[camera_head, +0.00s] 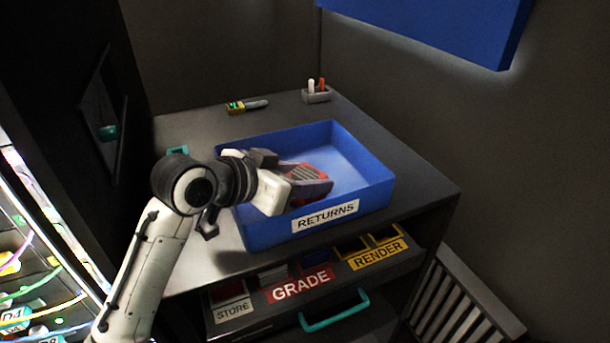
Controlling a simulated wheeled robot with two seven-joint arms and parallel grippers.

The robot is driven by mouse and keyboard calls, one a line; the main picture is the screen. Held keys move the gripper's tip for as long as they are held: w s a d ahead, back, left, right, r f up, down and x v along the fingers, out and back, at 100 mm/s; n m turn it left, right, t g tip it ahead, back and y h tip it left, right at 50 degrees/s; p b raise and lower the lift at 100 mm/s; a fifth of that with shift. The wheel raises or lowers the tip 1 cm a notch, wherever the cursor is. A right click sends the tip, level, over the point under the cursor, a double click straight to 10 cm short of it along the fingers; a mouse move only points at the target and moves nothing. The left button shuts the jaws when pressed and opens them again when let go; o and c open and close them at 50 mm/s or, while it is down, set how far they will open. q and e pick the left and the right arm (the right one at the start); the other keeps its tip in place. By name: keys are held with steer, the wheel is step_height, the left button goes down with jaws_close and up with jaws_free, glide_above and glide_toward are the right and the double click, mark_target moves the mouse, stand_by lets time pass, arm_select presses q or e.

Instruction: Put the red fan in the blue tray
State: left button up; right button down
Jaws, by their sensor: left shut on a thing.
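The blue tray (375,195) sits on the dark cabinet top and carries a white RETURNS label on its front wall. My left gripper (290,181) reaches in from the left over the tray's left side. It is shut on the red fan (305,173), a red and dark grey block with a slatted face. The fan is inside the tray's outline, close to its front wall. The gripper hides part of the fan, and I cannot tell whether the fan touches the tray floor. My right gripper is not in view.
A small holder (316,95) and a pen-like tool (247,106) lie at the back. Lit cables are at the left.

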arm_select(q)
steer(key=o, duration=1.1)
steer(key=shift+a+r, duration=0.1)
steer(key=shift+r, duration=0.05)
steer(key=v, duration=1.2)
steer(key=shift+b, duration=0.35)
steer(key=shift+s, duration=0.15)
